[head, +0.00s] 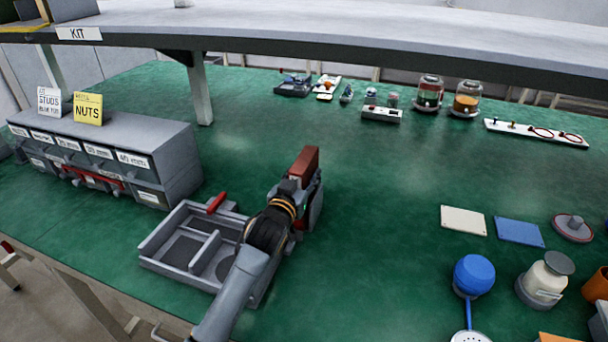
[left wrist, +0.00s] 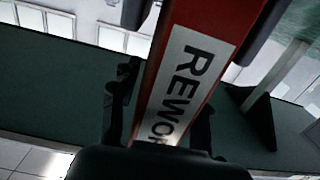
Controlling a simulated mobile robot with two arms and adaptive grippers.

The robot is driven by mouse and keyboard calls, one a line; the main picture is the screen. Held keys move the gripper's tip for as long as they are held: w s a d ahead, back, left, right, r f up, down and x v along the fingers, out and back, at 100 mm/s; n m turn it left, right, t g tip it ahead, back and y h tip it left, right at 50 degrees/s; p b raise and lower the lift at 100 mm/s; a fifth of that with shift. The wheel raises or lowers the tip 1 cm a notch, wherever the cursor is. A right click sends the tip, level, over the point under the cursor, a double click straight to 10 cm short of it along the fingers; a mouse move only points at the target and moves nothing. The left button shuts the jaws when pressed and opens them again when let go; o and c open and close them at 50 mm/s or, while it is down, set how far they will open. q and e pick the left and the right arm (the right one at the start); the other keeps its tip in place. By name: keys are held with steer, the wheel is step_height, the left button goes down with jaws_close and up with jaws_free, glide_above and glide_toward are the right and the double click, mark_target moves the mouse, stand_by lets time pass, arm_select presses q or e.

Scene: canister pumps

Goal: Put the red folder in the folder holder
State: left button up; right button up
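My left gripper (head: 300,192) is above the green bench, right of the grey divided tray. It is shut on the red folder (head: 306,162), whose upper part rises above the fingers. In the left wrist view the red folder (left wrist: 218,22) runs between the dark fingers, with a white label reading "REWO…", partly cut off by the gripper. I cannot make out a folder holder for certain; a dark wedge-shaped piece (left wrist: 252,120) stands at the right of the wrist view. My right gripper is not in view.
A grey tray (head: 207,243) and a drawer cabinet (head: 172,165) are at the left. A raised shelf (head: 330,40) with a post (head: 200,92) spans the back. Pump parts, including a blue ball (head: 474,273), lie at the right. The bench middle is clear.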

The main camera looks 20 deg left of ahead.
arm_select(q)
steer(key=shift+r, duration=0.1)
steer(key=s, duration=1.2)
steer(key=shift+a+r, duration=0.2)
steer(key=shift+r, duration=0.15)
steer(key=shift+r, duration=0.1)
